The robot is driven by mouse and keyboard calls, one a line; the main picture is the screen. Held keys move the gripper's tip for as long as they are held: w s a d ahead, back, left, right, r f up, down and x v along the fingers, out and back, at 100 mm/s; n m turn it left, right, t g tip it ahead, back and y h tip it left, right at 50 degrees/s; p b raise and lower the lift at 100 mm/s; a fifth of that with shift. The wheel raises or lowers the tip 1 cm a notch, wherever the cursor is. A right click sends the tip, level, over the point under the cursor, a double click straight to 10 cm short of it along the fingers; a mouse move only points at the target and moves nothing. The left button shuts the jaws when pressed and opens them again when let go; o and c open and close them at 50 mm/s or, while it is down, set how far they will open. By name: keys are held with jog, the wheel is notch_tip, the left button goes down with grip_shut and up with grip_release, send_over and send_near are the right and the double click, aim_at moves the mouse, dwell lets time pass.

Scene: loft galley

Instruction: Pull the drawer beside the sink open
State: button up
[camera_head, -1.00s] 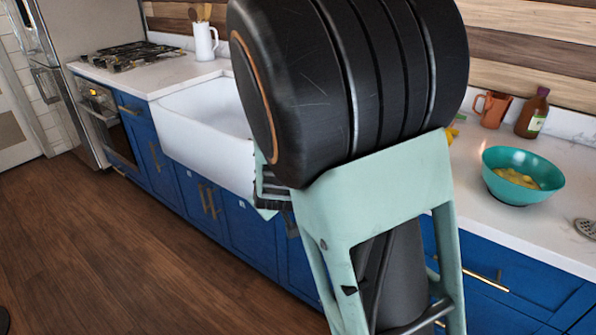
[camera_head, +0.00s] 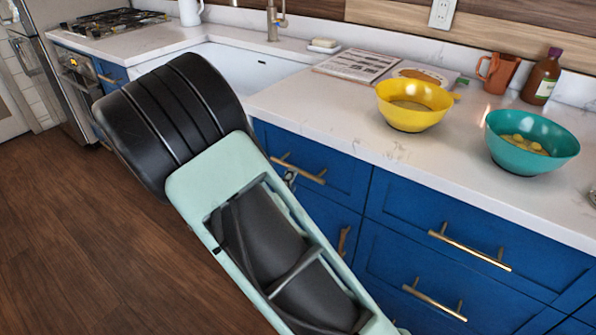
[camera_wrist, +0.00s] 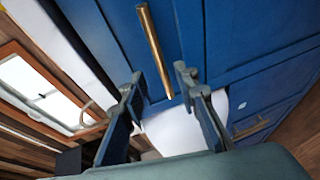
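The drawer (camera_head: 335,165) beside the white sink (camera_head: 240,65) has a blue front with a brass bar handle (camera_head: 298,169). Its front looks flush with the cabinet. In the wrist view, the handle (camera_wrist: 153,45) runs down the drawer front (camera_wrist: 185,35), its lower end in line with the gap between my fingertips. My gripper (camera_wrist: 158,75) is open, one finger on each side of that line. I cannot tell whether either finger touches the handle.
A yellow bowl (camera_head: 412,122), a teal bowl (camera_head: 495,155) with yellow contents, an orange mug (camera_head: 500,72) and a brown bottle (camera_head: 541,78) stand on the counter. More brass handles (camera_head: 468,249) stick out at the right. The wooden floor (camera_head: 90,240) at left is clear.

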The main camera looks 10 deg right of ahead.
jog(key=b+x, duration=0.1)
jog(key=x, duration=0.7)
jog(key=shift+s, duration=0.1)
jog(key=shift+c, duration=0.3)
grip_shut()
